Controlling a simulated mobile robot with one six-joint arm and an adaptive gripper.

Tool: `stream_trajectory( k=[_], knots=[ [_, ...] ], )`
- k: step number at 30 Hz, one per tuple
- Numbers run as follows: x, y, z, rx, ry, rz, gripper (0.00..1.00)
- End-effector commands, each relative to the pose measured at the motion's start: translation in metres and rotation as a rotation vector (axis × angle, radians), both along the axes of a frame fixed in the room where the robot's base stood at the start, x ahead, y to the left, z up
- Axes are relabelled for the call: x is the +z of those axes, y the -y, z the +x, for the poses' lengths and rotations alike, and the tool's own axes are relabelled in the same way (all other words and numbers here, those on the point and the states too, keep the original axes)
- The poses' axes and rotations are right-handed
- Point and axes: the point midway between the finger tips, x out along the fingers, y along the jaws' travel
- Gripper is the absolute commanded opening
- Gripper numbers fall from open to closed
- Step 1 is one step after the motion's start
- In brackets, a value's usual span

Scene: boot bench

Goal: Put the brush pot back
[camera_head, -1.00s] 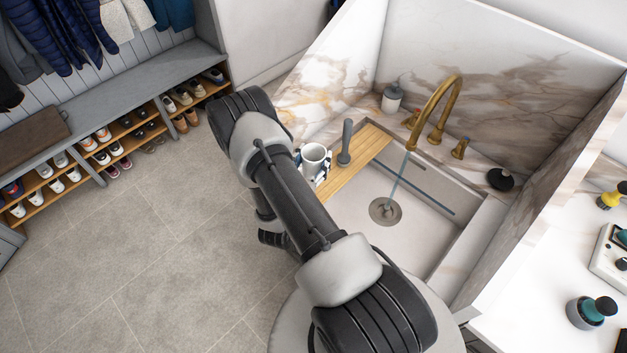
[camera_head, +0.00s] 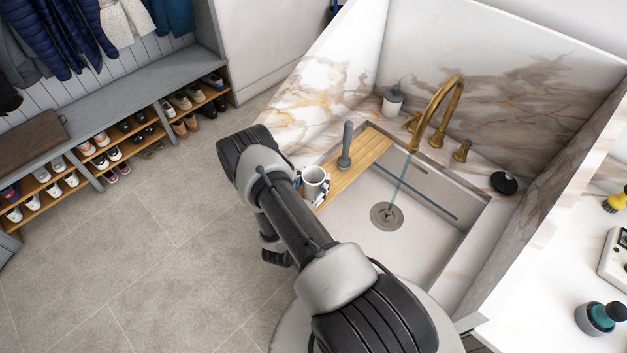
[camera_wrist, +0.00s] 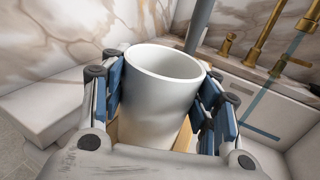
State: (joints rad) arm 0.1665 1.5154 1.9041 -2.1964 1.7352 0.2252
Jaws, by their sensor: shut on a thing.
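The brush pot (camera_head: 313,179) is a white, round, open-topped pot, upright in the head view at the near left end of the wooden board. In the wrist view the pot (camera_wrist: 160,95) fills the middle, and I see no brush in it. My gripper (camera_wrist: 162,105) is shut on it, with blue finger pads on its left and right sides. The pot's base is hidden behind the gripper, so I cannot tell whether it touches the board. My gripper also shows in the head view (camera_head: 315,186), partly hidden by my arm.
A slatted wooden board (camera_head: 362,164) spans the sink (camera_head: 440,222). A grey upright-handled tool (camera_head: 346,148) stands on it, close behind the pot. Water runs from a brass tap (camera_head: 440,112). A lidded jar (camera_head: 392,102) and black knob-topped item (camera_head: 504,183) stand on the rim.

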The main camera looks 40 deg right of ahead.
Motion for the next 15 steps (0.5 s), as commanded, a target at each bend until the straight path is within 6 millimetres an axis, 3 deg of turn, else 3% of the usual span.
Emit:
stream_trajectory(
  k=[2,3,11,15],
  knots=[
    [-0.0038,0.0000,0.0001,0.000,0.000,-0.001,0.15],
    [-0.0029,0.0000,-0.0001,0.000,0.000,0.001,0.58],
    [-0.0023,0.0000,-0.0001,0.000,0.000,0.000,0.76],
    [-0.0023,0.0000,-0.0001,0.000,0.000,0.000,0.76]
  ],
)
